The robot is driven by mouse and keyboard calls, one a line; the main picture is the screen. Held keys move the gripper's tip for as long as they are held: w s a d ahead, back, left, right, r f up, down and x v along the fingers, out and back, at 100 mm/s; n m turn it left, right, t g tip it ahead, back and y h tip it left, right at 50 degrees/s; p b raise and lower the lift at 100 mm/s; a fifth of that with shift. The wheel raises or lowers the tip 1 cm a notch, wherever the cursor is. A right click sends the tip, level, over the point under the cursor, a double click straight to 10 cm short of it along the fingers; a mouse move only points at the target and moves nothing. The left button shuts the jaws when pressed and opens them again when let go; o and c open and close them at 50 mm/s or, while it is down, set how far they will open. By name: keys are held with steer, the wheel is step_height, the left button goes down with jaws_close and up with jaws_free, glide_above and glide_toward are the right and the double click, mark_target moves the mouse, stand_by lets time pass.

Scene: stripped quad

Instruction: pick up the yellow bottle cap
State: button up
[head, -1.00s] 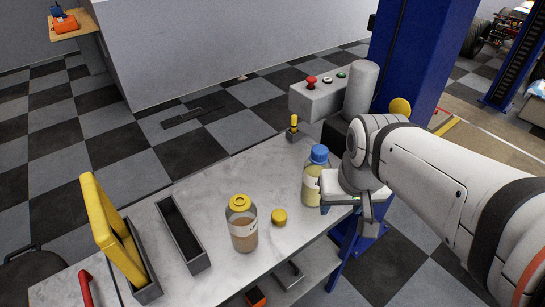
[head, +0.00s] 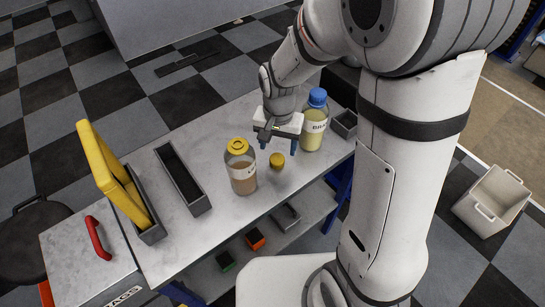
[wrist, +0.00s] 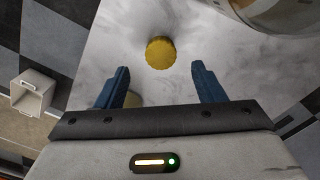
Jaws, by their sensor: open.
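The yellow bottle cap (head: 277,160) lies on the grey marbled worktop (head: 215,225), between two bottles. In the wrist view the cap (wrist: 160,52) sits ahead of the fingertips and roughly midway between them. My gripper (head: 277,145) is open and empty, with its blue fingers (wrist: 160,80) spread apart. In the head view it is above and just behind the cap, fingers pointing down. The cap is apart from both fingers.
A brownish bottle with a yellow lid (head: 241,168) stands close left of the cap. A blue-capped bottle (head: 314,122) stands to the right.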

mark_target(277, 159)
step_height(277, 159, down, 5)
steer(key=shift+a+f+p, duration=0.1)
steer(key=shift+p, duration=0.2)
steer(key=shift+s, duration=0.1)
steer(key=c, duration=1)
